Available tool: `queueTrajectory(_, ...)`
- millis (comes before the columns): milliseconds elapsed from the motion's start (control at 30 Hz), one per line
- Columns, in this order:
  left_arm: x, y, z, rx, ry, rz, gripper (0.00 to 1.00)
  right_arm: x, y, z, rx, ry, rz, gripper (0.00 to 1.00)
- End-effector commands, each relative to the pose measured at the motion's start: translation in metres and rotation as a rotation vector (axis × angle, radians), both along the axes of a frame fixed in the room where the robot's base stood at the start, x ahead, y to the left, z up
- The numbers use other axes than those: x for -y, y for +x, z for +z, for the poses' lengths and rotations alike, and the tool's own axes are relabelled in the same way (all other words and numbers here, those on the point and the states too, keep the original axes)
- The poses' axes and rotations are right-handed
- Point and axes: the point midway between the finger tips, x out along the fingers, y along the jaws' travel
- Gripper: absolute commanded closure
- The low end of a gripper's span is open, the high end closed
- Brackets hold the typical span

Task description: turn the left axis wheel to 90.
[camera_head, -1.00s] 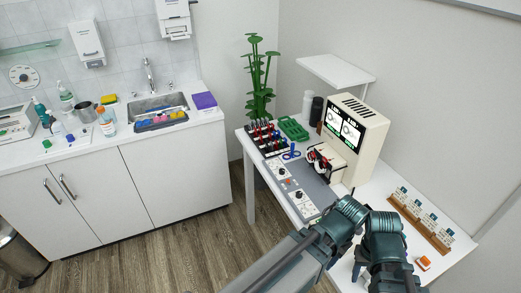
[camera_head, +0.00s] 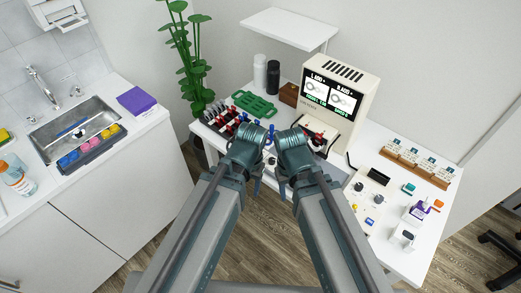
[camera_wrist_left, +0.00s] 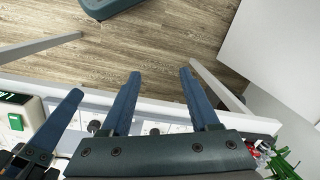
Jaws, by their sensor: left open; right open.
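The beige device (camera_head: 337,112) stands on the table. Its screen shows two ring pictures, one labelled for the left and one for the right; the small numbers are not readable. A black and red spectacle-like frame (camera_head: 316,138) sits in front of it, partly behind my right arm; I cannot make out its left axis wheel. My left gripper (camera_head: 246,160) is over the table's front side, open and empty; its two blue fingers also show in the left wrist view (camera_wrist_left: 160,76). My right gripper (camera_head: 290,163) is beside it, open, its fingertips mostly hidden. Dark knobs (camera_wrist_left: 94,127) show behind the left fingers.
A white panel with knobs (camera_head: 366,198) and small bottles (camera_head: 418,211) stand at the right of the table. A rack of lenses (camera_head: 217,117) and a green tray (camera_head: 254,105) lie at the left. Wooden card holders (camera_head: 414,165) stand at back right.

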Motion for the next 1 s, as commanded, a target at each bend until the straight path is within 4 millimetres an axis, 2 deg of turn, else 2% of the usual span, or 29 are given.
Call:
queueTrajectory(33, -0.01, 0.007, 0.017, 0.007, -0.01, 0.032, 0.38, 0.0, 0.0, 0.017, 0.0, 0.0, 0.0, 0.5)
queueTrajectory(300, -0.058, 0.04, 0.06, 0.057, -0.064, 0.16, 0.38, 0.0, 0.0, 0.061, 0.0, 0.0, 0.0, 0.5)
queueTrajectory(367, -0.064, 0.051, 0.068, 0.065, -0.075, 0.152, 0.38, 0.0, 0.0, 0.069, 0.0, 0.0, 0.001, 0.5)
queueTrajectory(433, -0.063, 0.072, 0.078, 0.068, -0.086, 0.093, 0.38, 0.0, 0.0, 0.079, 0.0, 0.0, 0.001, 0.5)
queueTrajectory(567, -0.04, 0.101, 0.078, 0.056, -0.09, -0.099, 0.38, 0.0, 0.0, 0.079, 0.0, 0.0, 0.001, 0.5)
queueTrajectory(700, -0.007, 0.126, 0.078, 0.033, -0.09, -0.32, 0.38, 0.0, 0.0, 0.079, 0.0, 0.0, 0.001, 0.5)
queueTrajectory(900, 0.046, 0.155, 0.078, -0.001, -0.09, -0.628, 0.38, 0.0, 0.0, 0.078, 0.0, 0.0, 0.001, 0.5)
queueTrajectory(1000, 0.066, 0.162, 0.078, -0.014, -0.09, -0.739, 0.38, 0.0, 0.0, 0.078, 0.0, 0.0, 0.001, 0.5)
